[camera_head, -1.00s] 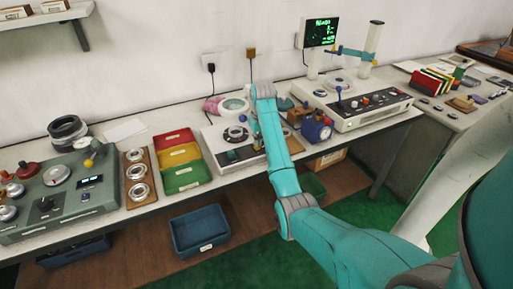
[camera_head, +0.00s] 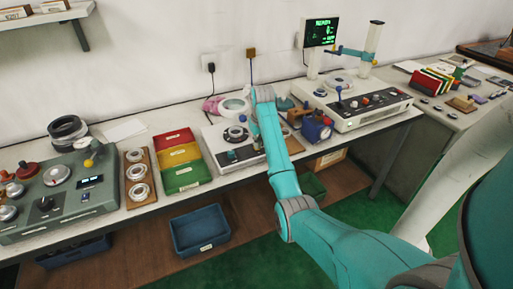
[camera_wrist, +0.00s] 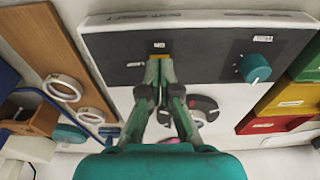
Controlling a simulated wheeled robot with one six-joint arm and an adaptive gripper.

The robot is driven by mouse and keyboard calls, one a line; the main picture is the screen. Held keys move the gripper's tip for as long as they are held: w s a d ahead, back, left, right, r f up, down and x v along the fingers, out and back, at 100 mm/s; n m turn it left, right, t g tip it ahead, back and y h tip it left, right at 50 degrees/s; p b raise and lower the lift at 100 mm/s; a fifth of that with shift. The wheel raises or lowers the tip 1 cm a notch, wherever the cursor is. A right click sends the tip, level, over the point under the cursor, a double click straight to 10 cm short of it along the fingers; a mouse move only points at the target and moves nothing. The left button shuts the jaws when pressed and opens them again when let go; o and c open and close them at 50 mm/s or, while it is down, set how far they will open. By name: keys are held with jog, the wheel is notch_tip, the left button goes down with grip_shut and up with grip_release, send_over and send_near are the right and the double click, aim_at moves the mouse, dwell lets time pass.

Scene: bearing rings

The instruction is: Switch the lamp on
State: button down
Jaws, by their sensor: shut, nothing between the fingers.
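The white device with a dark front panel (camera_head: 222,158) stands on the bench; its panel (camera_wrist: 205,62) fills much of the wrist view. My gripper (camera_wrist: 160,64) is shut and empty, its fingertips at the panel just below a small white label (camera_wrist: 158,45). The switch under the tips is mostly hidden, and I cannot tell its position or whether the tips touch it. A teal knob (camera_wrist: 253,67) sits on the same panel, to the right. In the head view my wrist hides the gripper. A round white ring (camera_head: 234,106) stands behind the device; I cannot tell whether it is a lit lamp.
Red, yellow and green bins (camera_head: 181,178) stand left of the device. A wooden board with metal rings (camera_head: 137,178) and a grey-green control box (camera_head: 66,198) are farther left. A blue vise-like tool (camera_head: 316,127) and a larger console (camera_head: 362,101) are to the right.

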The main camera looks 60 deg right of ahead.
jog(key=shift+f, duration=0.4)
jog(key=shift+s, duration=0.1)
dwell(0.6)
